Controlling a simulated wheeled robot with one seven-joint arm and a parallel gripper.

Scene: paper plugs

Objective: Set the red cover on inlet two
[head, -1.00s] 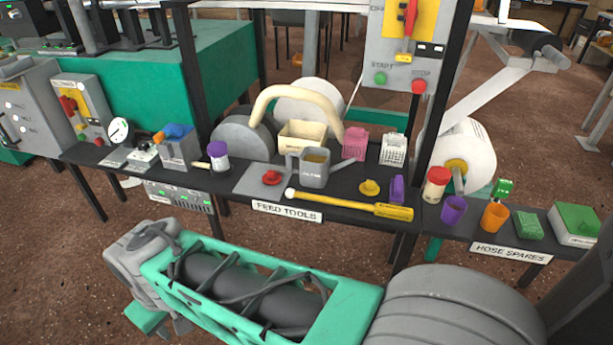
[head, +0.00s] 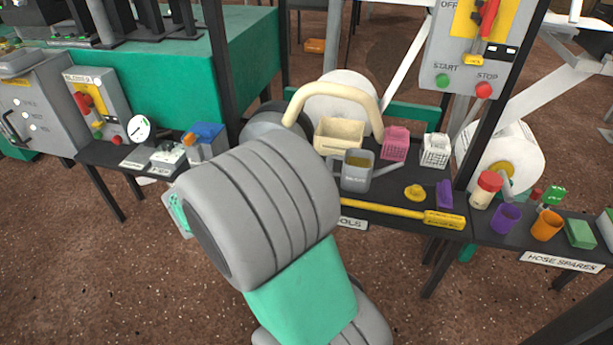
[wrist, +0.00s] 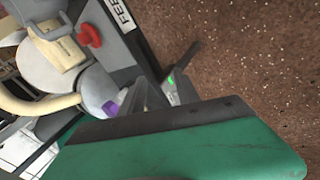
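The red cover (wrist: 88,35) is a small red knobbed piece lying on the grey mat of the bench, seen at the upper left of the wrist view. In the head view my arm hides it. My gripper shows in the wrist view only as a large green part with a dark edge (wrist: 185,140). I cannot identify inlet two in either view.
A grey can (head: 357,172), a cream bin (head: 338,134), a yellow cover (head: 415,193) and a yellow-handled tool (head: 443,219) crowd the bench. Pink (head: 395,143) and white (head: 435,150) baskets stand behind. A switch panel (head: 465,75) rises above. Floor in front is open.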

